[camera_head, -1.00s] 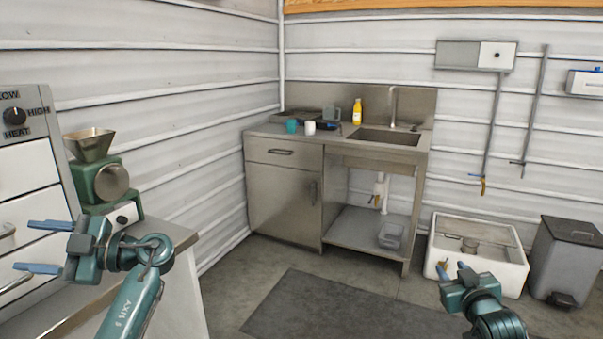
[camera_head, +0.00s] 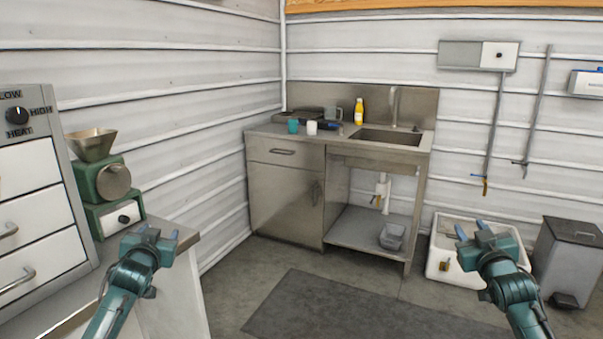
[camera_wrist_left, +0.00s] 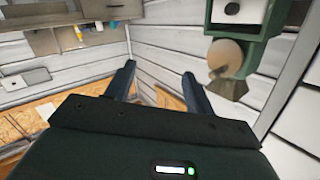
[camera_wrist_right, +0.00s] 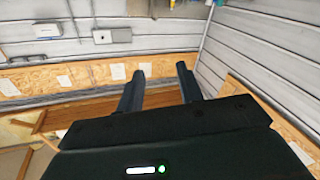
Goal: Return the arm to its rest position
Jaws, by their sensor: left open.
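My left gripper (camera_head: 159,231) is held up in front of the counter at the left, pointing away from me. Its two fingers stand apart and empty in the left wrist view (camera_wrist_left: 158,82). My right gripper (camera_head: 470,228) is held up at the right, in front of the white floor basin. Its fingers are also apart with nothing between them in the right wrist view (camera_wrist_right: 161,80). The green machine (camera_head: 112,183) with its metal hopper (camera_head: 92,144) stands on the counter, beyond and left of my left gripper, and neither gripper touches it.
The counter (camera_head: 186,239) and a drawer cabinet (camera_head: 42,210) are at the left. A steel sink unit (camera_head: 285,200) stands at the back with cups and a yellow bottle (camera_head: 359,112). The white basin (camera_head: 440,262) and grey bin (camera_head: 572,255) are at right. The middle floor is clear.

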